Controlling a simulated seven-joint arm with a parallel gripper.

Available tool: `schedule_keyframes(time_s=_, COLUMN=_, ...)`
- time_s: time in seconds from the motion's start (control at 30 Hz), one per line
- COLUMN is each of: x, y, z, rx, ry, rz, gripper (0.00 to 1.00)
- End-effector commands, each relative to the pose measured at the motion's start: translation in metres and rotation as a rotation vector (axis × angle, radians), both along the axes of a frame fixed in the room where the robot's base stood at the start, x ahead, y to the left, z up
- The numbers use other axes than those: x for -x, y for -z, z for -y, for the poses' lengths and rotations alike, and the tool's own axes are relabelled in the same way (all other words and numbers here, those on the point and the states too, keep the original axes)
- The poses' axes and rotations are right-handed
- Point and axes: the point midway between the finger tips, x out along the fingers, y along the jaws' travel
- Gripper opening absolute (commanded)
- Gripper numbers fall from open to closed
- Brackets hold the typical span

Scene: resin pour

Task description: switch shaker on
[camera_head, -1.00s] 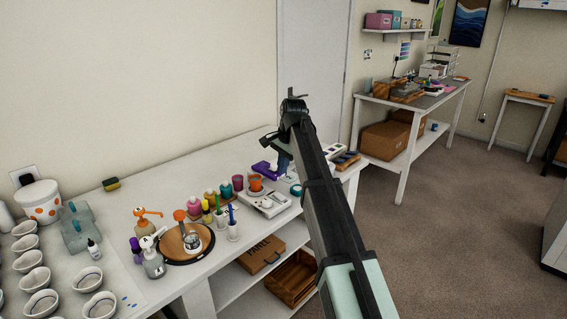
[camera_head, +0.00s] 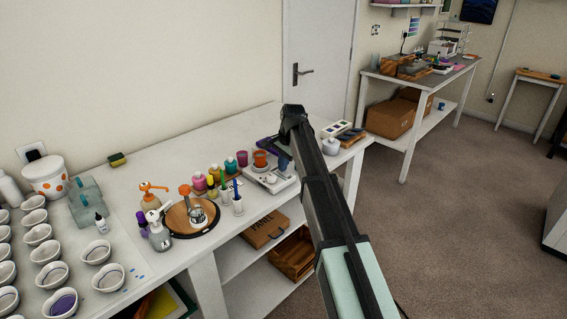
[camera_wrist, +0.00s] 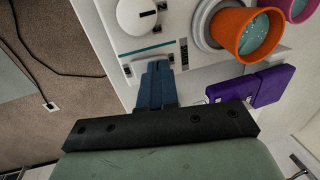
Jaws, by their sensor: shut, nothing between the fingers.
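The shaker (camera_head: 284,186) is a white box on the far part of the long white bench, with a round knob and an orange cup (camera_head: 260,158) on it. The wrist view shows its white front panel (camera_wrist: 152,42) close up, with a large white dial (camera_wrist: 136,14), a teal line, small dark marks and the orange cup (camera_wrist: 238,36) seated on a round platform. My gripper (camera_wrist: 156,66) has its blue fingers shut and empty. The fingertips overlap the panel edge below the dial; I cannot tell whether they touch it. The fingers partly hide the panel there, and no switch position is readable.
A purple item (camera_wrist: 258,88) lies close beside the fingers, right of them in the wrist view. Colored bottles (camera_head: 214,176), a round wooden board (camera_head: 178,222) and several white cups (camera_head: 103,251) crowd the bench. A white jar (camera_head: 331,146) stands right of my arm.

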Motion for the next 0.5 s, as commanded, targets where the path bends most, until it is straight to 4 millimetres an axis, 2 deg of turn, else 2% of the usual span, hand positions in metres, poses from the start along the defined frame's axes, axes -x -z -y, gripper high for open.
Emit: schedule_keyframes(time_s=0.5, x=-0.0015, y=0.0059, z=-0.002, rx=0.001, ry=0.0, rz=-0.002, gripper=0.0)
